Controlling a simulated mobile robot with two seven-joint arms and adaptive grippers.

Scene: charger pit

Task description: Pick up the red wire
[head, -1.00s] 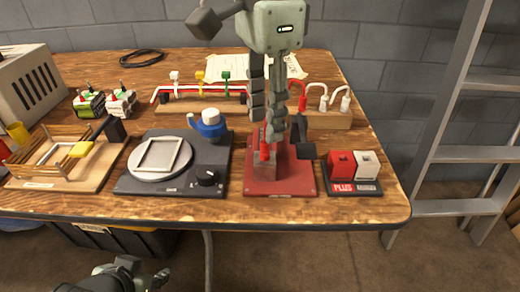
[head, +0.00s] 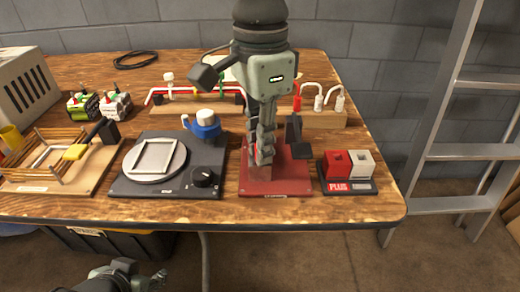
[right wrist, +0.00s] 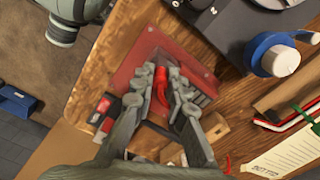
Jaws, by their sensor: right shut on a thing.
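My right gripper (head: 264,150) points down over the dark red base (head: 285,180) near the table's front edge. In the right wrist view my right gripper (right wrist: 166,95) is shut on the red wire, a curved red piece (right wrist: 146,73) that shows at its fingertips above the base. In the head view the fingers hide this piece. Another bent red wire (head: 297,103) stands in the wooden rack behind. My left gripper (head: 148,281) is low at the bottom left, in front of the table; its fingers are too small to judge.
A red and white block marked PLUS (head: 348,166) stands just right of the base. The wooden rack (head: 330,119) lies behind. A ladder (head: 470,150) stands right of the table.

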